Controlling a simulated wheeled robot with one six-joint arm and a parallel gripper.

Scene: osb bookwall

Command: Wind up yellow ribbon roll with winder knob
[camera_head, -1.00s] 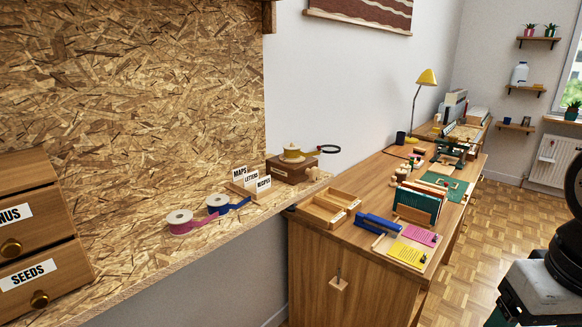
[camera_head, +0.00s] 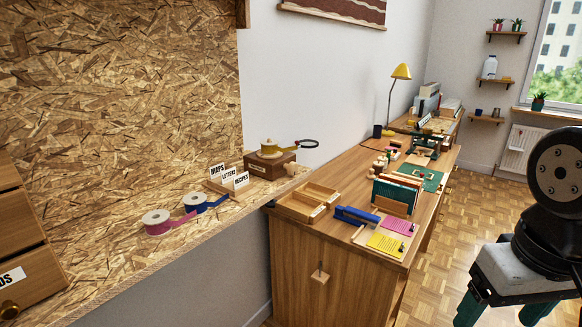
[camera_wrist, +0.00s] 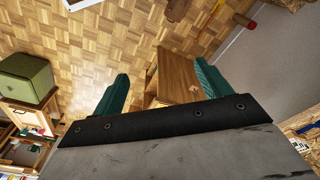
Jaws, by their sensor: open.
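A yellow ribbon roll (camera_head: 268,146) sits on top of a small brown wooden box (camera_head: 262,168) on the OSB shelf, near its right end. A strip of yellow runs from it to the right. A light wooden knob (camera_head: 291,168) shows at the box's right side; it looks like the winder knob, but it is small. My gripper (camera_head: 505,314) is at the lower right in the head view, far from the roll, with teal fingers apart. In the wrist view my gripper (camera_wrist: 160,88) is open and empty above the floor, and the roll does not show.
The wooden desk (camera_head: 330,245) is cluttered. Parquet floor (camera_head: 445,255) is clear beside it.

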